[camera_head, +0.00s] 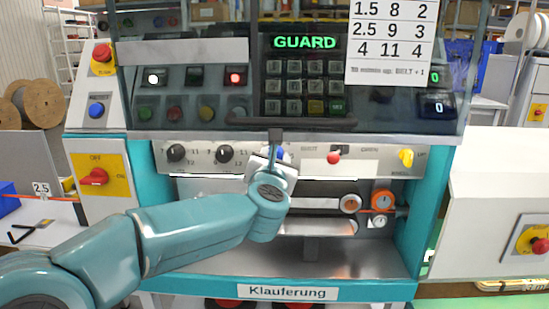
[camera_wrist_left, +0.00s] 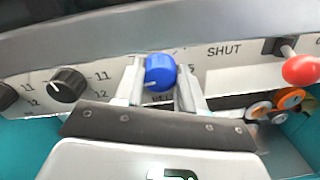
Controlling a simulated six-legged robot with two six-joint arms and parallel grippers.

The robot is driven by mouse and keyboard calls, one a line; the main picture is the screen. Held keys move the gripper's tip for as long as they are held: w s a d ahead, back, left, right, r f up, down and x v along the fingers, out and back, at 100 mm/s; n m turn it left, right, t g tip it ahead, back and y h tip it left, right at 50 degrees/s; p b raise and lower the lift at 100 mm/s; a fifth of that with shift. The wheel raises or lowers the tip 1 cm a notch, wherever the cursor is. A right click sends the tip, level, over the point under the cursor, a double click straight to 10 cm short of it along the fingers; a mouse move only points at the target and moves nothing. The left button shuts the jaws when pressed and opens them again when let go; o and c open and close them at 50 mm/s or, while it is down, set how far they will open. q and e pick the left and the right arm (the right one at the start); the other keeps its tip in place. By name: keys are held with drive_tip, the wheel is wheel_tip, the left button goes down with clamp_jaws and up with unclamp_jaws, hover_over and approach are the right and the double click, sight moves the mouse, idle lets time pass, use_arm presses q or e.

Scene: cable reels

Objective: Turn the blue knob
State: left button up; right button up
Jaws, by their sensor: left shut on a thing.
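The blue knob (camera_wrist_left: 160,72) is on the machine's pale knob strip. In the left wrist view it sits between the two fingers of my left gripper (camera_wrist_left: 161,82), which is shut on it. A white pointer line on the knob points down and to the left. In the head view only a small part of the blue knob (camera_head: 280,153) shows behind my left wrist. My left arm comes in from the left and its hand is at the strip, hiding the fingers there. My right gripper is in neither view.
Two black knobs (camera_head: 223,154) are left of the blue knob. A red-tipped lever (camera_head: 333,158) and a yellow switch (camera_head: 406,157) are to its right. A guard panel with a dark handle bar (camera_head: 330,124) hangs just above. Orange and white rollers (camera_head: 382,199) are lower right.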

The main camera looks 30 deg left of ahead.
use_arm(q)
drive_tip(key=m+p, duration=0.3)
drive_tip(key=m, duration=0.6)
drive_tip(key=m+p, duration=0.4)
drive_tip(key=m, duration=0.5)
drive_tip(key=shift+w+d+f+m+g+y, duration=0.1)
drive_tip(key=shift+m+g+y, duration=0.2)
drive_tip(key=shift+g, duration=0.1)
drive_tip(key=shift+p, duration=0.3)
drive_tip(key=o, duration=1.1)
drive_tip(key=shift+c, duration=0.2)
